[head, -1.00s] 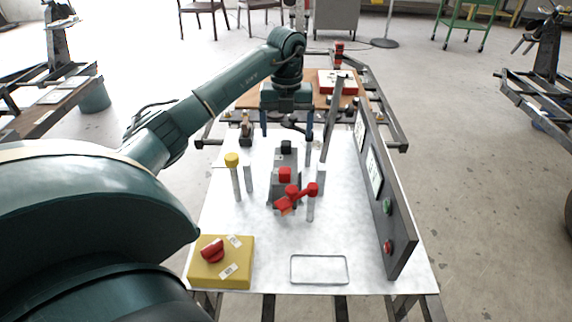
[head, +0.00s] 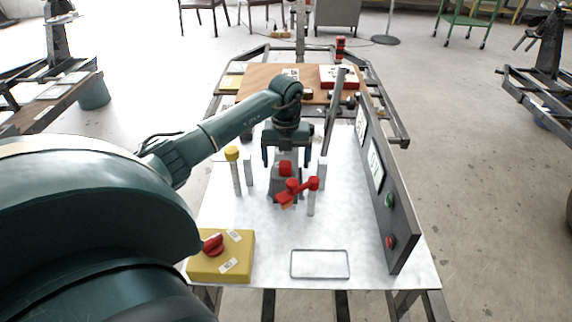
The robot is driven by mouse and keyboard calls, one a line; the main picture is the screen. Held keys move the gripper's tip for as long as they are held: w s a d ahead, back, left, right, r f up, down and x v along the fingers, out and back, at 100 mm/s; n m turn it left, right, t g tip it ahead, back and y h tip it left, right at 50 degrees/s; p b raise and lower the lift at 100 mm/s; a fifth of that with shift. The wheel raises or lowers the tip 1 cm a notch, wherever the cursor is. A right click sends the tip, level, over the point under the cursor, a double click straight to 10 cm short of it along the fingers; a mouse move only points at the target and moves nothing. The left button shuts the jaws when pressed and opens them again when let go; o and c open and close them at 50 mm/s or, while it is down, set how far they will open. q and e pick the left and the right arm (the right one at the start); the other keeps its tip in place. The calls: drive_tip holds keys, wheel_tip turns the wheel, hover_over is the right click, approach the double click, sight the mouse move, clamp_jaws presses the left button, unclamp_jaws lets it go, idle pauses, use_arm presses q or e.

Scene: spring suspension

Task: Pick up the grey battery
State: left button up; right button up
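My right gripper is not in view.
A red lever (head: 300,186) on a grey post crosses the battery's near right side. A yellow-capped post (head: 236,172) stands left. A dark upright panel (head: 385,205) edges the right side. A yellow box (head: 222,262) and a thin rectangular frame (head: 319,277) lie in front, with clear table between.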

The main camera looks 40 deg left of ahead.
use_arm(q)
drive_tip(key=shift+f, duration=0.6)
drive_tip(key=shift+c, duration=0.4)
clamp_jaws()
drive_tip(key=shift+w+a+r, duration=0.1)
drive_tip(key=shift+w+r, duration=0.1)
drive_tip(key=shift+r, duration=0.1)
